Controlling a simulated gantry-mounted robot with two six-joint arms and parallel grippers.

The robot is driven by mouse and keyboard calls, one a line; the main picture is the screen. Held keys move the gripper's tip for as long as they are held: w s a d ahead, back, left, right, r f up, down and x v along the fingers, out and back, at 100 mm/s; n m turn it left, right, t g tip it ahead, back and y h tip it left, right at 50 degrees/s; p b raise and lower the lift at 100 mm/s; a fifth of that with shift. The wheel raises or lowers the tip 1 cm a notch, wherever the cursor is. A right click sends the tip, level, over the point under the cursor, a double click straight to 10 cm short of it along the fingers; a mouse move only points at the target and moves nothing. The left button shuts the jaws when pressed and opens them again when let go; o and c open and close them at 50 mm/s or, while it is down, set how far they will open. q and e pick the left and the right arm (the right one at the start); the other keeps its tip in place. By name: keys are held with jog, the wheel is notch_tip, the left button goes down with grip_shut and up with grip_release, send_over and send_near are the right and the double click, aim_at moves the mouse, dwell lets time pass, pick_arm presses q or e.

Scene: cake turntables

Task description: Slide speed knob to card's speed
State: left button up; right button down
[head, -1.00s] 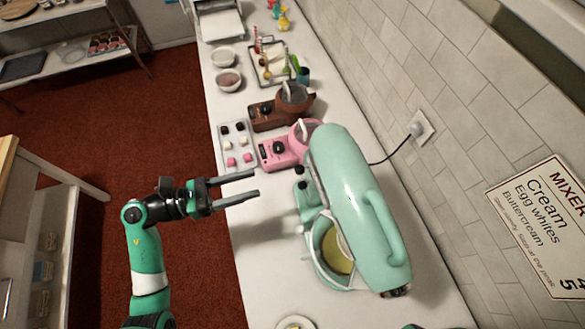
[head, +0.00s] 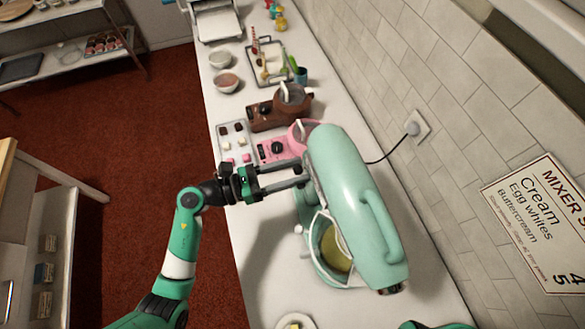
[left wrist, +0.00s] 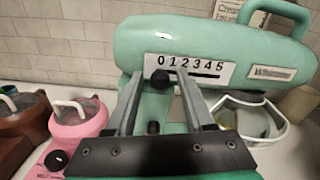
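The mint-green mixer (head: 345,190) stands on the counter. Its white scale plate (left wrist: 190,68), marked 0 to 5, faces the left wrist camera, with a dark slot under the numbers. A black speed knob (left wrist: 160,78) sits at the slot's left end, under the 0. My right gripper is not in view.
A second black knob (left wrist: 153,127) sits lower on the mixer. The bowl (head: 335,250) holds yellowish contents. A small plate (head: 295,321) lies at the front.

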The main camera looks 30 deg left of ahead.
pick_arm(q)
grip_shut()
dwell(1.2)
